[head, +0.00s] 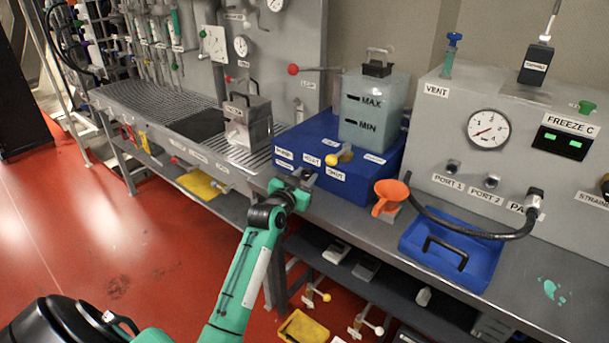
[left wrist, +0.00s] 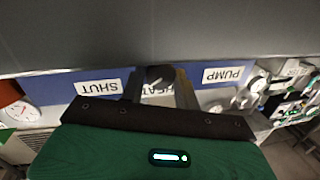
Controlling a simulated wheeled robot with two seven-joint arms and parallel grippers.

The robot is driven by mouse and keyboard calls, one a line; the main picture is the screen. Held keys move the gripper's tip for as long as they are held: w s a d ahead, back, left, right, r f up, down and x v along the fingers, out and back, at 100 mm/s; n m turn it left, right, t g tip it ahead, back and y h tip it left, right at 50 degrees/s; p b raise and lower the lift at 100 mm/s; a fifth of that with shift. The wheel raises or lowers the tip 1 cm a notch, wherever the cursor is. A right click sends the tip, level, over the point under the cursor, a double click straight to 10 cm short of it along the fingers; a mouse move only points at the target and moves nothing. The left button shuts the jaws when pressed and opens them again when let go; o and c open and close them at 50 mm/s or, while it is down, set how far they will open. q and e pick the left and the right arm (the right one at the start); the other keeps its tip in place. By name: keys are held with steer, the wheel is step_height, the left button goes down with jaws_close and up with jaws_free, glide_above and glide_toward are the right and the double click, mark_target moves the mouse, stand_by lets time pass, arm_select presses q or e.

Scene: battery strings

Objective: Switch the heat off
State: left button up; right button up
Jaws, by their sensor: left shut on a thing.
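The blue box (head: 375,181) under the clear tank carries small white labels on its front. My left gripper (head: 304,175) is at the front of this box, at its lower left. In the left wrist view the gripper (left wrist: 160,88) is shut on a dark round knob (left wrist: 160,75). The knob sits between an upside-down SHUT label (left wrist: 98,87) and a PUMP label (left wrist: 227,75). A label behind the fingers is mostly hidden; only part of its lettering shows. The knob's setting cannot be read. My right gripper is not in view.
A metal container (head: 248,121) stands at left. Red floor (head: 130,235) is open at left.

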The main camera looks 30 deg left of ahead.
arm_select(q)
steer(key=shift+r+n+p, duration=0.2)
steer(key=shift+n+p, duration=0.3)
steer(key=shift+p, duration=0.15)
steer(key=n+p, duration=0.3)
steer(key=n+g+h+p, duration=0.1)
steer(key=n+p, duration=0.1)
steer(key=p, duration=0.1)
steer(key=shift+a+r+n, duration=0.1)
steer(key=shift+a+n, duration=0.1)
steer(key=shift+n, duration=0.2)
steer(key=shift+n+p, duration=0.3)
steer(key=shift+p, duration=0.25)
steer(key=shift+n+g+h+p, duration=0.3)
steer(key=shift+n+p, duration=0.45)
steer(key=shift+n, duration=0.45)
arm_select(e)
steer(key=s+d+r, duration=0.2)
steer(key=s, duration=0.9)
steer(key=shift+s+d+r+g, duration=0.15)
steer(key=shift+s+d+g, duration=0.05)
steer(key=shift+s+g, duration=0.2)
arm_select(q)
steer(key=shift+f, duration=0.2)
steer(key=o, duration=0.9)
steer(key=shift+o, duration=0.2)
steer(key=shift+s, duration=0.1)
